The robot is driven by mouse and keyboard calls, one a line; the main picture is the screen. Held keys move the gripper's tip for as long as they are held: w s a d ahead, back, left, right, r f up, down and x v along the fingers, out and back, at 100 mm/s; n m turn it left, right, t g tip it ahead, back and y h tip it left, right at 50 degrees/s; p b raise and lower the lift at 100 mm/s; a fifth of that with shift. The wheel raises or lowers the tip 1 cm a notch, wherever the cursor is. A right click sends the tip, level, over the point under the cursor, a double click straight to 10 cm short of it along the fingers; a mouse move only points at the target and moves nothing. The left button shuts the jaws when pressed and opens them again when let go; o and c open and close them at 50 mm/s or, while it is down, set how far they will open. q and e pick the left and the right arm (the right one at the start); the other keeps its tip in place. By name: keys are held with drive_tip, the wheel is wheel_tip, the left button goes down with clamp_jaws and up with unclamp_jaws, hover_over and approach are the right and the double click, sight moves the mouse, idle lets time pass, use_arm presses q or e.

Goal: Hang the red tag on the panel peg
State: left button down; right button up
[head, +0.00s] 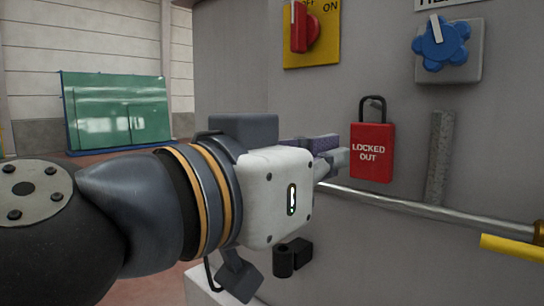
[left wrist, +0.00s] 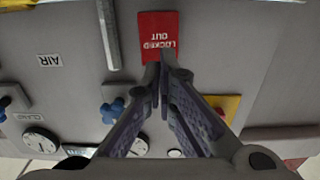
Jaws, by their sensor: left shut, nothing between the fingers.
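The red tag (head: 371,153) reads "LOCKED OUT" and is upright against the grey panel, its dark loop (head: 373,103) at the top. I cannot make out the peg at the loop. My left gripper (head: 342,152) is level with the tag, its fingertips just left of the tag's left edge. In the left wrist view the tag (left wrist: 158,30) appears upside down beyond the fingertips (left wrist: 160,68), which are together with nothing held. I cannot tell whether they touch the tag. My right gripper is not in view.
A red switch (head: 304,28) on a yellow plate and a blue knob (head: 440,42) stick out above. A grey vertical bar (head: 439,157) is right of the tag. A metal rod (head: 430,208) runs below. A green glass panel (head: 118,110) stands in the left background.

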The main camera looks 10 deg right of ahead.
use_arm(q)
drive_tip(key=shift+d, duration=0.1)
drive_tip(key=shift+p+x, duration=0.3)
drive_tip(key=shift+x, duration=4.2)
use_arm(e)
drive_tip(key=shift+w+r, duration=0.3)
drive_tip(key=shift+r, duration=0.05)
use_arm(q)
drive_tip(key=shift+p+v, duration=0.55)
drive_tip(key=shift+v, duration=1)
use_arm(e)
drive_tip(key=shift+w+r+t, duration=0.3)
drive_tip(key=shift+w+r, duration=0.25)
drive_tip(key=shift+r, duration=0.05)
use_arm(q)
drive_tip(key=p, duration=0.2)
approach(367, 147)
drive_tip(key=shift+s+a, duration=0.45)
drive_tip(key=shift+a, duration=0.05)
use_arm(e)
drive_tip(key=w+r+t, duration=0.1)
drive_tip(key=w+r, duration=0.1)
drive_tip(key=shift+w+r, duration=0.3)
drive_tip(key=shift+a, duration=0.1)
